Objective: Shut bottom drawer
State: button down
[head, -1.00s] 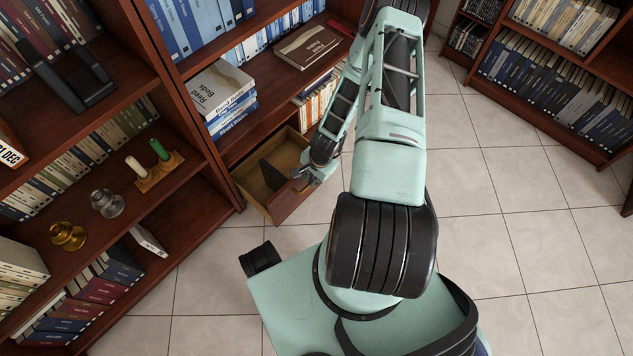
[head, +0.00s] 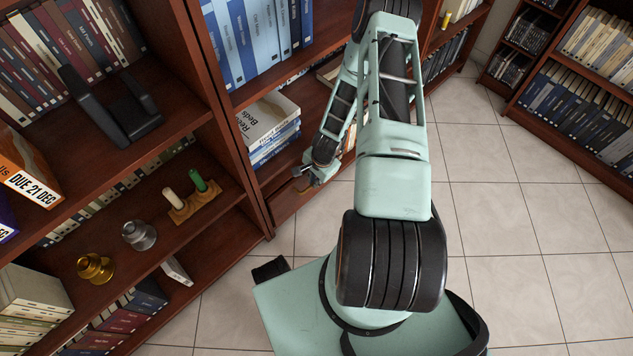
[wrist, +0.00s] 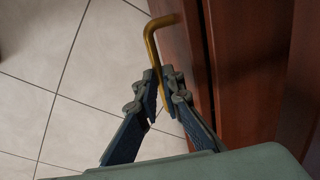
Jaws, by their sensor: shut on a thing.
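The bottom drawer (head: 288,205) is at the foot of the bookcase in the head view. Its wooden front sits close to the bookcase face, and no interior shows. Whether it is fully flush I cannot tell. In the wrist view, the drawer front (wrist: 186,55) is a red-brown panel beside the bookcase wood, with a bent brass handle (wrist: 153,45) on it. My gripper (wrist: 160,90) is shut on the handle, with one finger on each side of it. In the head view my gripper (head: 306,180) is at the drawer front, partly hidden by my arm.
Books (head: 270,125) lie stacked on the shelf above the drawer. A silver ornament (head: 139,235), a brass ornament (head: 95,268) and a wooden stand (head: 192,203) are on the left shelf. The tiled floor (head: 520,235) to the right is clear.

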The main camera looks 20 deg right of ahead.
jog(key=shift+w+a, duration=0.25)
jog(key=shift+w, duration=0.6)
jog(key=c, duration=2.3)
grip_release()
jog(key=shift+s, duration=0.1)
jog(key=r, duration=0.4)
jog(key=s+r, duration=0.1)
jog(key=r, duration=0.3)
jog(key=s+r, duration=0.1)
jog(key=r, duration=0.3)
jog(key=shift+d, duration=0.4)
jog(key=shift+f, duration=0.1)
